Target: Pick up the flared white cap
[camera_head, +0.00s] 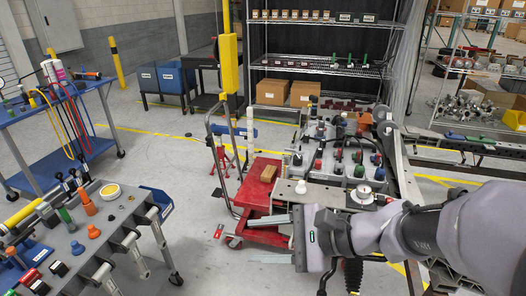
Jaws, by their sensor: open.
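A white flared piece that looks like the cap (363,194) stands on the near plate of the chassis fixture, just above my arm in the picture. A smaller white round piece (301,187) sits to its left on the same plate; I cannot tell for certain which one is the flared cap. My gripper (258,240) points left, below and left of both pieces. Its two fingers are spread apart, with nothing between them. My arm hides part of the fixture's near side.
A red cart (262,185) with a brown block (267,173) stands behind my gripper. A yellow post (229,62) rises beside the cart. Floor between bench and cart is mostly clear.

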